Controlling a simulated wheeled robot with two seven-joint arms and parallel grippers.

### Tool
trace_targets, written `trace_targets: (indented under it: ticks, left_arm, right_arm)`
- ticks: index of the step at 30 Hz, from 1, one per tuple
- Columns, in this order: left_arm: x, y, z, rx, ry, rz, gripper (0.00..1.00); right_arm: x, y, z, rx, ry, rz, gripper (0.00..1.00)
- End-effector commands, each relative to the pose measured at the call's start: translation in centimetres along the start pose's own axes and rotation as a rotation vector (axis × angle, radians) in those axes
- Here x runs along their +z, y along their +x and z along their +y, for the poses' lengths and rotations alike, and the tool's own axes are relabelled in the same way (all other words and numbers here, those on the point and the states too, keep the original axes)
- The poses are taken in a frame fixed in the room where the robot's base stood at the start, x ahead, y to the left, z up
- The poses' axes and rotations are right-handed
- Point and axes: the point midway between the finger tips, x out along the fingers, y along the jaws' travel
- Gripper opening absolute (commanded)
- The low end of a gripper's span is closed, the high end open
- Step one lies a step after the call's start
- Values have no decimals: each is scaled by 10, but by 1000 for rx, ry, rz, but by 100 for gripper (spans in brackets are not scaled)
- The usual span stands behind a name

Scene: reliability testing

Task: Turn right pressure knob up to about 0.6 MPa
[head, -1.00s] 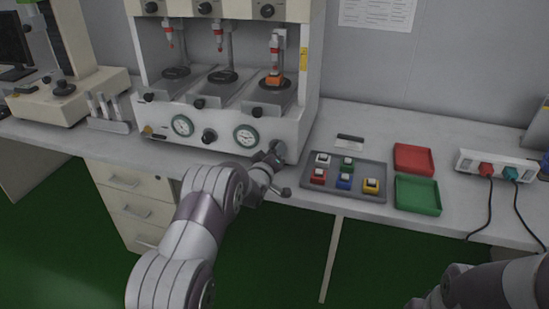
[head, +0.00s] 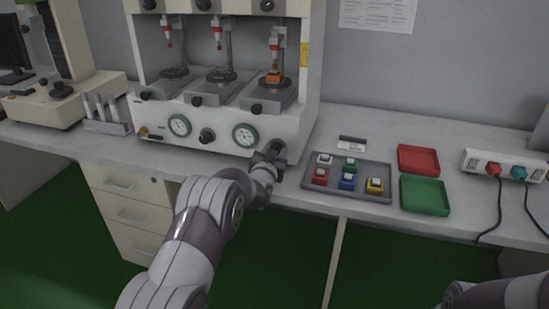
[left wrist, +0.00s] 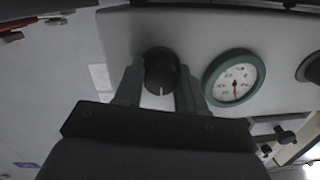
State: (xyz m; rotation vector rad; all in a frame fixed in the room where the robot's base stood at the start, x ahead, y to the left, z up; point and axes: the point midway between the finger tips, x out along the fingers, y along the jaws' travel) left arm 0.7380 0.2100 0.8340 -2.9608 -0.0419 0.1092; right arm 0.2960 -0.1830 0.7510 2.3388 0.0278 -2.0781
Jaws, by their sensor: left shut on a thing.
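The right pressure knob (left wrist: 160,72) is black with a pale mark, on the front panel of the white test machine (head: 222,140). In the left wrist view it sits between the two fingers of my left gripper (left wrist: 158,88), which is shut on it. In the head view my left gripper (head: 270,157) is at the panel's right end and hides most of the knob. The right gauge (head: 245,135) has a green rim and sits just left of the knob. It also shows in the left wrist view (left wrist: 234,79), with a red needle; its numbers are too small to read surely. My right gripper is out of view.
A grey tray (head: 347,190) with several coloured switches lies right of the machine. A red tray (head: 418,159) and a green tray (head: 425,195) lie beyond it. Another gauge (head: 180,125) and a black knob (head: 207,135) are further left on the panel.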

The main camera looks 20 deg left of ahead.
Motion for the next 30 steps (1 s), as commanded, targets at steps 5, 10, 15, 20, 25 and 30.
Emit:
trace_targets:
  ticks: [5, 10, 15, 20, 25, 30]
  left_arm:
    - [6, 0, 1, -11, 162, 3, 9]
    - [6, 0, 1, -24, 321, 12, 9]
    - [6, 0, 0, -36, 471, 19, 9]
    - [6, 0, 0, -45, 592, 26, 9]
    - [5, 0, 0, -53, 691, 32, 9]
    - [5, 0, 0, -58, 755, 36, 9]
  right_arm:
    - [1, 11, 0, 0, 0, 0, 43]
    - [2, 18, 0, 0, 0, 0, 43]
    - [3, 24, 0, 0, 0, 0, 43]
    - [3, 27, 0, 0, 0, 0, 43]
    - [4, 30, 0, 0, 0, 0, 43]
    - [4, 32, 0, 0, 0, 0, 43]
